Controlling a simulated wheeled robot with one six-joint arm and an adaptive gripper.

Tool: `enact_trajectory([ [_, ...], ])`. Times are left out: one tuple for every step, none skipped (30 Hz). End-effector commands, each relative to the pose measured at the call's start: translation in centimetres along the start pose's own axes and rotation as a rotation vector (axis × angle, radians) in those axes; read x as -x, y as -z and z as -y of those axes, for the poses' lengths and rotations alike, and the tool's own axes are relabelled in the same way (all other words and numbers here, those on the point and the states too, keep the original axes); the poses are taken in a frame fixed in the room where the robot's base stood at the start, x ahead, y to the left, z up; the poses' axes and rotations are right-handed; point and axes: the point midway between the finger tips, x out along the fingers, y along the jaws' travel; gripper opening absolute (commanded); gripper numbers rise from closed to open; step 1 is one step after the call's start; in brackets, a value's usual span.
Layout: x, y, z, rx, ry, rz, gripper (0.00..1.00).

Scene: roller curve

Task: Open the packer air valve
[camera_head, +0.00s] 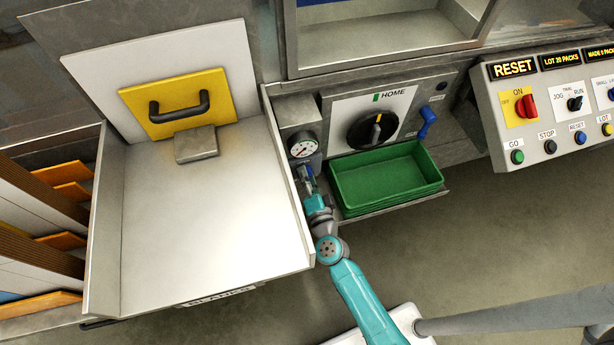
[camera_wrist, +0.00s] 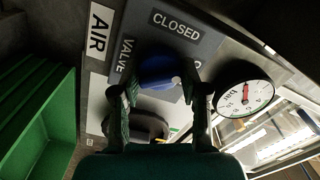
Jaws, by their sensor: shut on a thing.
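The air valve's round blue handle (camera_wrist: 158,70) sits on a grey plate lettered VALVE (camera_wrist: 126,55) and CLOSED (camera_wrist: 175,25) in the wrist view, beside a white AIR label (camera_wrist: 98,30). My gripper (camera_wrist: 160,90) has a finger on each side of the handle and is shut on it. Part of the handle and the plate's lower lettering are hidden by the fingers. In the head view my gripper (camera_head: 308,180) is at the valve, just below the pressure gauge (camera_head: 303,145), which also shows in the wrist view (camera_wrist: 243,90). The handle is mostly hidden there.
A green tray (camera_head: 387,205) stands close to the right of my gripper. The metal side wall of the BLANKS table (camera_head: 285,190) is close on its left. A black HOME dial (camera_head: 373,130), a blue lever (camera_head: 427,122) and a control panel (camera_head: 550,105) are further right.

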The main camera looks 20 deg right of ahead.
Motion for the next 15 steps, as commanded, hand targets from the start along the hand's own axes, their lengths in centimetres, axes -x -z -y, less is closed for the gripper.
enact_trajectory([
  [0.00, 0.06, -0.04, -0.044, -0.001, -0.002, 0.10],
  [-0.01, 0.06, -0.05, -0.072, 0.000, -0.002, 0.10],
  [0.00, 0.06, -0.06, -0.111, -0.001, -0.002, 0.10],
  [-0.01, 0.06, -0.07, -0.139, 0.000, -0.002, 0.10],
  [0.00, 0.06, -0.08, -0.168, 0.000, -0.002, 0.10],
  [-0.01, 0.06, -0.09, -0.206, 0.000, -0.002, 0.10],
  [0.00, 0.06, -0.10, -0.234, -0.001, -0.002, 0.10],
  [0.00, 0.06, -0.11, -0.261, -0.001, -0.002, 0.10],
  [0.00, 0.05, -0.12, -0.297, -0.001, -0.002, 0.10],
  [0.00, 0.05, -0.13, -0.324, -0.001, -0.002, 0.10],
  [0.00, 0.05, -0.14, -0.350, -0.001, -0.002, 0.10],
  [0.00, 0.05, -0.15, -0.383, -0.001, -0.002, 0.10],
  [0.00, 0.05, -0.16, -0.407, -0.001, -0.002, 0.10],
  [0.00, 0.05, -0.17, -0.430, -0.001, -0.002, 0.10],
  [0.00, 0.04, -0.18, -0.459, -0.001, -0.002, 0.10],
])
